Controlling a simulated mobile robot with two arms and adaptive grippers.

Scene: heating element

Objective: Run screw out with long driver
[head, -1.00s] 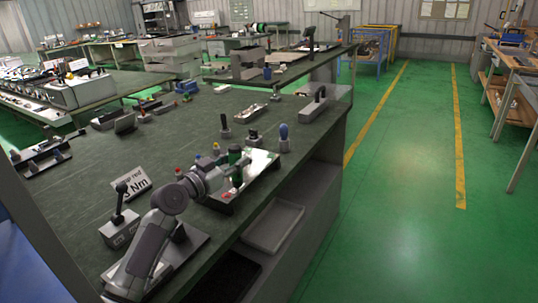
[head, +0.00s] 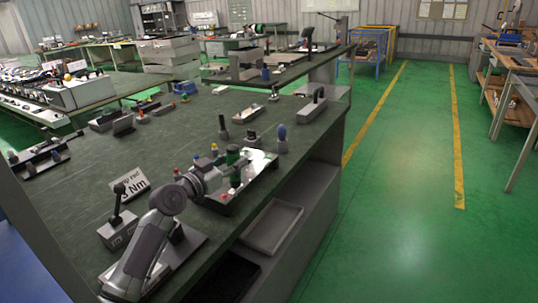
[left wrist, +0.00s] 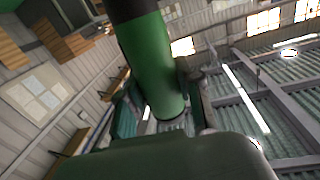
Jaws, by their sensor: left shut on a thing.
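My left gripper (head: 228,176) is over the near right part of the dark green workbench. It is shut on the green handle of a driver (head: 232,154), which stands roughly upright at a shiny metal plate (head: 262,160). In the left wrist view the green handle with its black end (left wrist: 150,65) is large and close, between the fingers (left wrist: 165,105). The driver's tip and the screw are hidden or too small to make out. My right gripper is not in view.
A blue-handled tool (head: 282,138) and small holders (head: 252,138) stand just behind the plate. A lever box (head: 118,228) and a white sign marked Nm (head: 131,187) are at the left. A grey tray (head: 272,226) lies on the shelf below. The bench middle is mostly clear.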

